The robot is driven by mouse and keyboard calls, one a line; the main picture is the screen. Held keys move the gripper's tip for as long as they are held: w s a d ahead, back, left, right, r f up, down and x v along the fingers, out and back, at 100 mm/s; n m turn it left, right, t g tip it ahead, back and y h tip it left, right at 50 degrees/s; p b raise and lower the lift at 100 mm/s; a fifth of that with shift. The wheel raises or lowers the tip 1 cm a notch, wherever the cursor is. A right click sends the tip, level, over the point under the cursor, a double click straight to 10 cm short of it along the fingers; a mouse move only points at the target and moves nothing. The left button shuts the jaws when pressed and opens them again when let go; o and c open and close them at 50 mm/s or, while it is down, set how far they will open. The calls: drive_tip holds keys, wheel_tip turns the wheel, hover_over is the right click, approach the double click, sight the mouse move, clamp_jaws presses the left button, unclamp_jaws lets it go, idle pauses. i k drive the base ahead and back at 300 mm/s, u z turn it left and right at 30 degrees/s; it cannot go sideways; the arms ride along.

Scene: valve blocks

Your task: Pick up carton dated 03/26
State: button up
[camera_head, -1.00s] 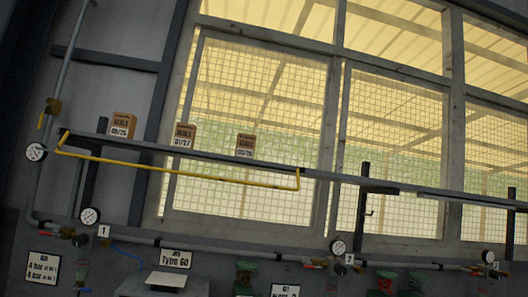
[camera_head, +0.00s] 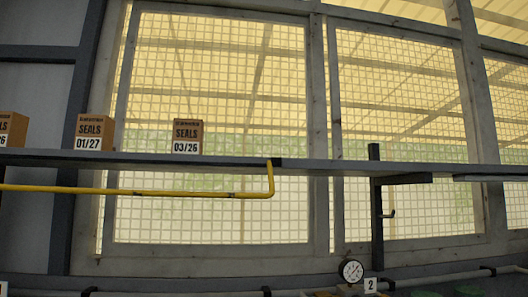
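The carton dated 03/26 (camera_head: 187,137) is a small brown box marked SEALS with a white date label. It stands upright on a grey shelf (camera_head: 330,167), left of the picture's middle. A similar carton dated 01/27 (camera_head: 95,133) stands to its left, with a gap between them. A third carton (camera_head: 12,130) is cut off by the left edge, and only the end of its date shows. My gripper is not in view.
A yellow pipe (camera_head: 130,191) runs along below the shelf front and bends up to it right of the cartons. Mesh windows stand behind. A gauge (camera_head: 351,271) and a label 2 (camera_head: 370,285) are low down. The shelf right of the 03/26 carton looks clear.

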sight(187, 134)
drive_tip(key=u, duration=0.05)
drive_tip(key=i, duration=1.2)
drive_tip(key=u, duration=0.8)
drive_tip(key=i, duration=0.4)
drive_tip(key=u, duration=0.25)
drive_tip(key=k, duration=0.9)
drive_tip(key=u, duration=0.2)
drive_tip(key=i, duration=0.9)
drive_tip(key=z, duration=0.1)
